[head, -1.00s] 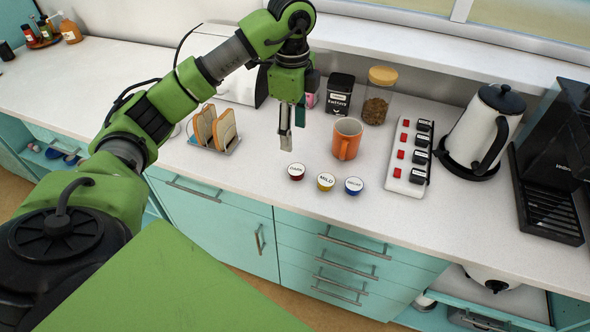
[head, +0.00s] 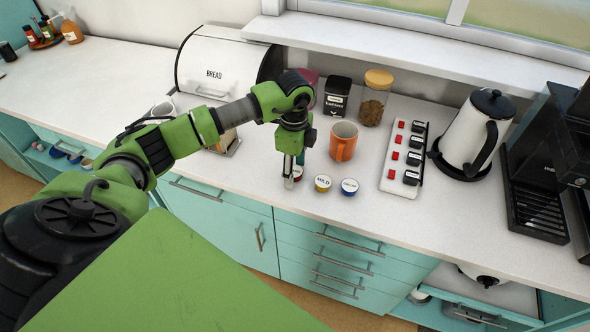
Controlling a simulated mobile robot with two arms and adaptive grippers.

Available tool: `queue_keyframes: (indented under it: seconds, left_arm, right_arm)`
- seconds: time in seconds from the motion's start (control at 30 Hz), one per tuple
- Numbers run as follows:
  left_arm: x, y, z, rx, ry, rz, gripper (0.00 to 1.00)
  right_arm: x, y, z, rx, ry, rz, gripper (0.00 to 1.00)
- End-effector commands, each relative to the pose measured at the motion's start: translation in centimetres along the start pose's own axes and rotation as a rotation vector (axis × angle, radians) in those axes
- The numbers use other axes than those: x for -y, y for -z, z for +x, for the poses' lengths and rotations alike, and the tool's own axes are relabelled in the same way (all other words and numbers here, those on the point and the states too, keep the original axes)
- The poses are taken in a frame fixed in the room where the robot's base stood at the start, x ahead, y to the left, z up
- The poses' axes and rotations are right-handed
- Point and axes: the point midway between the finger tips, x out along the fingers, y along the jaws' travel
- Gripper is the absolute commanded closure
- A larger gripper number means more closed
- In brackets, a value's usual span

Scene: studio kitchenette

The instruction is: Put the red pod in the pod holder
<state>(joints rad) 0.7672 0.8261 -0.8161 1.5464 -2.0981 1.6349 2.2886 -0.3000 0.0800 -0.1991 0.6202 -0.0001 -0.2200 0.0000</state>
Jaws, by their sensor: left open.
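The red pod (head: 297,173) with a white lid stands on the white counter, partly hidden behind my left gripper (head: 292,180). My left gripper is open and points down, with its fingertips at the red pod. I cannot tell whether they touch it. The yellow pod (head: 323,183) and the blue pod (head: 349,187) stand in a row to its right. A black coffee machine (head: 545,165) is at the right edge; I cannot make out a pod holder for sure. My right gripper is out of view.
A white strip with red switches (head: 390,177) and a white kettle (head: 475,133) are to the right. A bread box (head: 220,68) and a toast rack (head: 233,147) are to the left. The counter front is clear.

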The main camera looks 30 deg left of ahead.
Motion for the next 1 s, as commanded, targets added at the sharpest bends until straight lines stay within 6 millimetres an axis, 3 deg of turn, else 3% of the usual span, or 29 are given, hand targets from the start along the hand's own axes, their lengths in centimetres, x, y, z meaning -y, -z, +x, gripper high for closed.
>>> queue_keyframes:
  seconds: [0.23,0.37,0.77,1.0]
  left_arm:
    - [0.0,0.0,0.3,-0.001,0.001,0.001,0.49]
    - [0.0,0.0,0.2,-0.001,0.001,0.001,0.77]
    - [0.0,0.0,0.2,-0.001,0.001,0.0,0.8]
    - [0.2,0.1,-1.5,-0.002,0.006,0.0,0.8]
  right_arm:
    - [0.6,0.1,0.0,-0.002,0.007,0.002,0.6]
    - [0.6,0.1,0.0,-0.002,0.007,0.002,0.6]
    - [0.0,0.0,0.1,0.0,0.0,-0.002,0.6]
    - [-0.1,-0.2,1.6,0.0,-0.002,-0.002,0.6]
